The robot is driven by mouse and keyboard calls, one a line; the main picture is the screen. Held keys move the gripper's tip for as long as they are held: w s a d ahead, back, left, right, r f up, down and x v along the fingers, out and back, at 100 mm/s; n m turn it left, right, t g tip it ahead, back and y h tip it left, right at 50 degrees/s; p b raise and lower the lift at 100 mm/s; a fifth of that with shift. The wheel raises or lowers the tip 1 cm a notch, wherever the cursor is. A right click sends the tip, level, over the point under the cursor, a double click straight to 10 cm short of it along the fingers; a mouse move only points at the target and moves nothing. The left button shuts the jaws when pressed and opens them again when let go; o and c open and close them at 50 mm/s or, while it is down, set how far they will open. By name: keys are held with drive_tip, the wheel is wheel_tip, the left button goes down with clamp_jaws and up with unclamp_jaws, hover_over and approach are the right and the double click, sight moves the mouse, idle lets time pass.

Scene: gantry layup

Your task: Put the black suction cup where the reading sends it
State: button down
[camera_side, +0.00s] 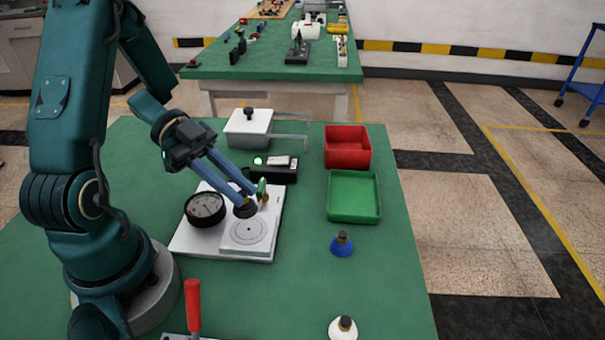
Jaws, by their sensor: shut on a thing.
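My gripper (246,197) reaches down over the white test plate (188,244), its two blue fingers shut on the black suction cup (245,210). The cup is over the far part of the square pad with a ringed disc (248,233); I cannot tell whether it touches. A round black gauge (205,208) sits on the plate left of the pad; its reading is too small to make out. A small green part (262,188) stands just behind the cup. A green tray (354,215) and a red bin (347,160) lie to the right, both looking empty.
A black box with a lit green lamp (258,161) and a white lidded box (248,127) stand behind the plate. A blue cup (341,247) and a white cup (343,329) stand at front right. A red-handled tool (193,308) is at the front edge.

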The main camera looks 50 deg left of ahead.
wheel_tip(320, 180, up, 5)
drive_tip(key=shift+f, duration=0.15)
drive_tip(key=shift+w+a, duration=0.1)
drive_tip(key=shift+w, duration=0.05)
drive_tip(key=w+a+r+n+t+y, duration=0.1)
drive_tip(key=w+a+n+t+y, duration=0.35)
drive_tip(key=w+a, duration=0.5)
drive_tip(key=w+a+r+n+t+y, duration=0.2)
drive_tip(key=w+a+n+t+y, duration=0.3)
drive_tip(key=w, duration=0.8)
drive_tip(key=g+h, duration=0.1)
drive_tip(key=h, duration=0.1)
hover_over(342, 128)
drive_tip(key=s+d, duration=0.4)
wheel_tip(342, 128, down, 8)
drive_tip(key=shift+s+a+f, duration=0.15)
drive_tip(key=shift+f, duration=1.65)
